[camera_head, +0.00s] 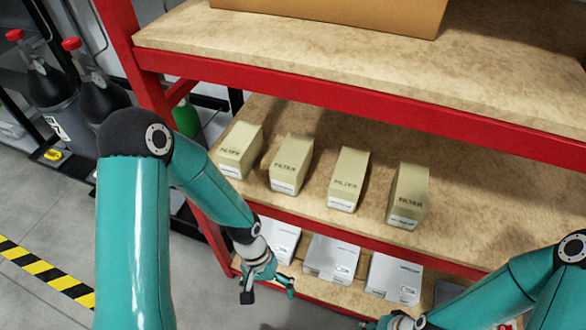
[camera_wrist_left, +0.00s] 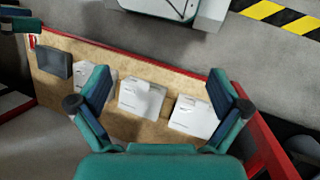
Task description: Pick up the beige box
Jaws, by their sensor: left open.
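Several beige boxes marked "FILTER" stand in a row on the middle shelf: the leftmost box (camera_head: 240,148), a second box (camera_head: 291,163), a third box (camera_head: 347,178) and the rightmost box (camera_head: 408,195). My left gripper (camera_head: 268,290) is open and empty, below the middle shelf's front edge and in front of the lower shelf. In the left wrist view its spread fingers (camera_wrist_left: 161,95) frame a white box, not a beige one. My right gripper (camera_head: 392,322) shows only in part at the bottom edge, and its jaws cannot be made out.
White boxes (camera_head: 332,259) lie on the lower shelf, beside a dark grey item (camera_wrist_left: 53,62). The red front beam (camera_head: 330,226) edges the middle shelf. Dark bottles (camera_head: 100,92) stand at left.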

